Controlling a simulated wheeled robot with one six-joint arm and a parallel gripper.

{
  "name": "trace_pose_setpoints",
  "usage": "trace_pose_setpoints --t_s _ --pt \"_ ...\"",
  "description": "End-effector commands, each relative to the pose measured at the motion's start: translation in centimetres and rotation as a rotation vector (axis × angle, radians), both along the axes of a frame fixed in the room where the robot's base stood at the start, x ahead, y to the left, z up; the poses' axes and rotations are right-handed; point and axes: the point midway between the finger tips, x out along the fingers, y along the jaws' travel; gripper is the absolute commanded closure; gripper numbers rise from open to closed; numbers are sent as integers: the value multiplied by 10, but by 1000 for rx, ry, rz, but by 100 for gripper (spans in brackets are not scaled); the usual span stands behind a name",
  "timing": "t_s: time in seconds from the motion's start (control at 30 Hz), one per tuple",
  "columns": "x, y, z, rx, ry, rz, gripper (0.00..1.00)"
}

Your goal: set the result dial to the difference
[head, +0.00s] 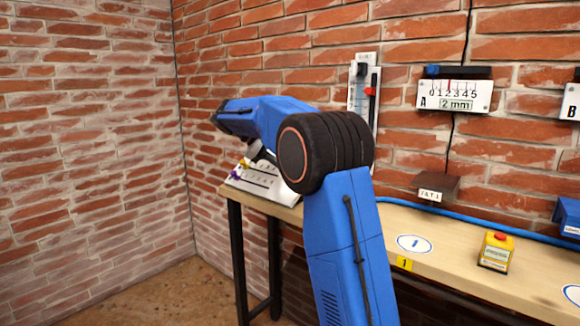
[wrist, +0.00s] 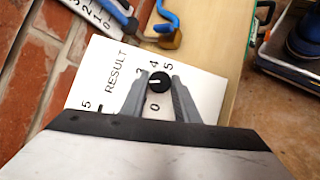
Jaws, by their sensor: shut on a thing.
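The result dial (wrist: 160,82) is a small round black knob with a pale mark, on a white plate (wrist: 98,68) lettered RESULT in the wrist view. Numbers ring it, with 0, 4 and 5 readable; others are partly hidden by a finger. I cannot tell surely which number the mark points to. My gripper (wrist: 160,79) has one grey finger on each side of the knob and is shut on it. In the head view, gauge A (head: 455,95) on the wall has a red needle at about 2 and a label reading 2 mm. Gauge B (head: 571,103) is cut off by the right edge.
A yellow box with a red button (head: 496,251) stands on the wooden bench (head: 430,235). A brown block (head: 436,187) and a tall scale (head: 361,85) are on the wall.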

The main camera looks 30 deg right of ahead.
Motion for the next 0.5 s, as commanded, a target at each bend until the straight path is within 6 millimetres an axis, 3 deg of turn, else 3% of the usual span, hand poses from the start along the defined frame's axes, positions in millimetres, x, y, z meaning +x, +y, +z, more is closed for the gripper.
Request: trace_pose_setpoints --t_s 0.47,0.5 --pt "0 0 0 3 -7 -12 95" --pt "0 0 0 3 -7 -12 70"
